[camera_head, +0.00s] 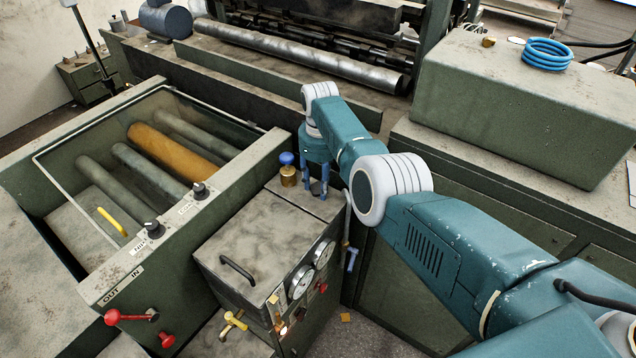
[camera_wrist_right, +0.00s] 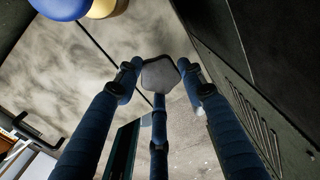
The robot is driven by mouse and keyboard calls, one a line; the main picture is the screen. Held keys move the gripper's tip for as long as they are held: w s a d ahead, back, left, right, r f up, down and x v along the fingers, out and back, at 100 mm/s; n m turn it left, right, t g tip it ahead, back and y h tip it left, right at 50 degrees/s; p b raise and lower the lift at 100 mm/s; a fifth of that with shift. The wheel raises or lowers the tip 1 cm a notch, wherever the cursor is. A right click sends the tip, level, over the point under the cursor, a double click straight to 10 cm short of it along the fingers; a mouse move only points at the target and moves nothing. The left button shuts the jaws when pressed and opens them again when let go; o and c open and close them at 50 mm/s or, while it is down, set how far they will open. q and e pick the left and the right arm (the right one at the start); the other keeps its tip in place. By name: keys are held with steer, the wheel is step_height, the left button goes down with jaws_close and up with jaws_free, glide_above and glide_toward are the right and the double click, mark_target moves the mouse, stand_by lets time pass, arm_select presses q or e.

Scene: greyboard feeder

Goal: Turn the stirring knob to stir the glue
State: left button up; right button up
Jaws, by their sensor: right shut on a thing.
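In the right wrist view, a dark grey, faceted knob (camera_wrist_right: 158,73) sits between the fingertips of my right gripper; it appears to be the stirring knob. My right gripper (camera_head: 317,190) points down over the back right part of the glue box top (camera_head: 262,232) in the head view. Its blue fingers are shut around the knob. In the head view the fingers hide the knob, so its turn angle cannot be told. My left gripper is in neither view.
A blue-topped brass fitting (camera_head: 288,172) stands close left of my right gripper. A black handle (camera_head: 238,270) and round gauges (camera_head: 301,282) are on the box. The glass-covered roller bay (camera_head: 150,150) lies left. A green cabinet (camera_head: 530,105) stands right.

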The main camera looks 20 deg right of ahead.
steer(key=shift+d, duration=0.35)
steer(key=o, duration=1.1)
steer(key=shift+s, duration=0.1)
steer(key=shift+c, duration=0.2)
steer(key=shift+o, duration=0.4)
steer(key=shift+s+d+r, duration=0.1)
steer(key=shift+s, duration=0.15)
steer(key=shift+w+r, duration=0.15)
step_height(320, 180, up, 12)
steer(key=shift+s+f, duration=0.2)
steer(key=shift+f, duration=0.05)
